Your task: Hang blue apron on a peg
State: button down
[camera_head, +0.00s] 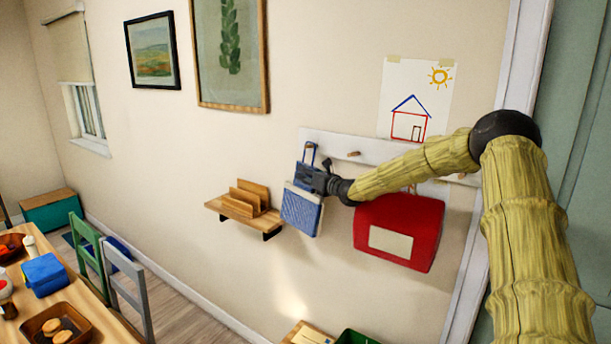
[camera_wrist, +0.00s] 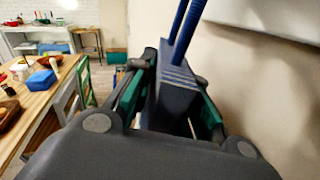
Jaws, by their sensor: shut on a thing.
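The blue apron (camera_head: 302,212) hangs below my gripper (camera_head: 318,180) in the head view, in front of the wall at the left end of the white peg rail (camera_head: 381,150). Its blue neck loop (camera_head: 309,153) rises to the rail's left end; I cannot tell whether it is around a peg there or just in front. A bare wooden peg (camera_head: 353,154) shows to the right. In the wrist view my gripper (camera_wrist: 172,95) is shut on the apron's upper part (camera_wrist: 178,88), with two blue straps (camera_wrist: 185,30) running up.
A red bag (camera_head: 400,225) hangs just right of the apron, below my forearm. A small wooden shelf (camera_head: 236,210) is on the wall to the left. A child's drawing (camera_head: 415,95) is above the rail. A table (camera_head: 85,300) with chairs stands at lower left.

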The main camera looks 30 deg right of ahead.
jog(key=c, duration=1.3)
grip_release()
jog(key=shift+s, duration=0.1)
